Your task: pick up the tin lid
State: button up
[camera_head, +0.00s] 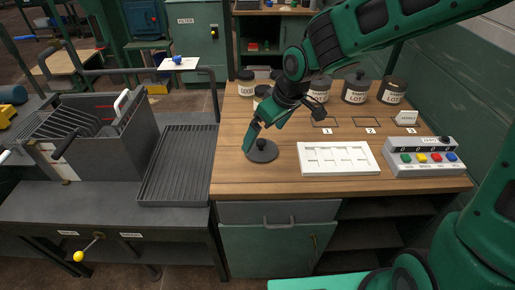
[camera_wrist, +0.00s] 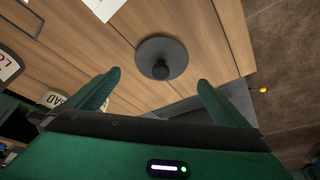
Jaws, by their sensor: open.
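The tin lid (camera_head: 261,150) is a dark grey round disc with a black knob on top. It lies flat on the wooden bench top (camera_head: 240,183), toward its left side. My gripper (camera_head: 259,137) is just above and beside the lid in the head view, pointing down. In the wrist view the lid (camera_wrist: 161,57) lies ahead of my gripper (camera_wrist: 150,82), with the knob between the lines of the two spread fingers. The fingers are open and empty. I cannot tell from the views exactly how high the fingertips are above the lid.
Labelled tins, including one with a dark lid (camera_head: 355,87), stand along the bench's back. A white tray (camera_head: 339,158) and a button box (camera_head: 423,157) lie to the right. A ribbed drain tray (camera_head: 178,165) is left of the bench. Bare wood surrounds the lid's front.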

aim_at(262, 141)
jog(key=shift+x, duration=2.7)
jog(key=shift+d, duration=0.1)
jog(key=c, duration=1.1)
